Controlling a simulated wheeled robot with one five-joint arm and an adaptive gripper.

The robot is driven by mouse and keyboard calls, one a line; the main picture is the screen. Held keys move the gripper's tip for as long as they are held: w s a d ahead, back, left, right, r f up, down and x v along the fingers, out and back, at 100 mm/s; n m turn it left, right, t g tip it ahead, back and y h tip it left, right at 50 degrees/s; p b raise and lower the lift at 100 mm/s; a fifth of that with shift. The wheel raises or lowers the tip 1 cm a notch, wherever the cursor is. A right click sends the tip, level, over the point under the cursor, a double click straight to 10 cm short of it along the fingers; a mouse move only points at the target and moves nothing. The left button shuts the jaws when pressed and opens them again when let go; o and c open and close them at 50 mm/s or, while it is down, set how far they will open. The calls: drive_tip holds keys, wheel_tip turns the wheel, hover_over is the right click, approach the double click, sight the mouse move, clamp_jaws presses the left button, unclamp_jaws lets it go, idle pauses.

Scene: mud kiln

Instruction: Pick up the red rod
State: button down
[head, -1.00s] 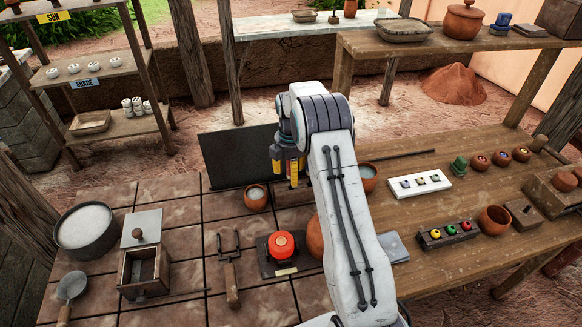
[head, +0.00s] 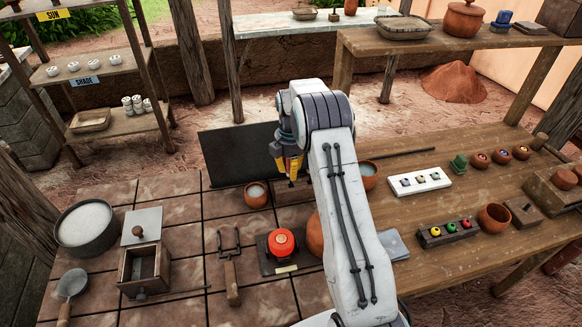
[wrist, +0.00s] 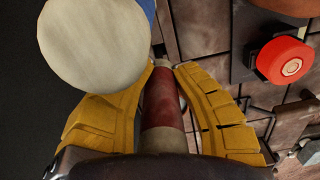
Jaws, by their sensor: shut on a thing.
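My gripper (head: 290,168) is above the back of the tiled bench, in front of a dark upright panel. In the wrist view its yellow fingers (wrist: 165,100) are closed on both sides of a dark red rod (wrist: 162,97). The rod has a pale grey tip at its far end and a paler band near the palm. In the head view the rod is mostly hidden by the fingers. A pale round disc-like thing (wrist: 95,42) covers part of the left finger in the wrist view; I cannot tell what it is.
A red button (head: 281,243) on a dark base and a small clay bowl (head: 256,197) of white stuff are near my gripper. The dark panel (head: 235,158) stands behind. A two-pronged tool (head: 230,270) lies at front. Bare tiles (head: 165,195) lie left.

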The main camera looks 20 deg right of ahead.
wheel_tip(320, 180, up, 10)
drive_tip(key=shift+b, duration=0.6)
drive_tip(key=shift+r+p, duration=0.1)
drive_tip(key=shift+p, duration=0.25)
idle(0.3)
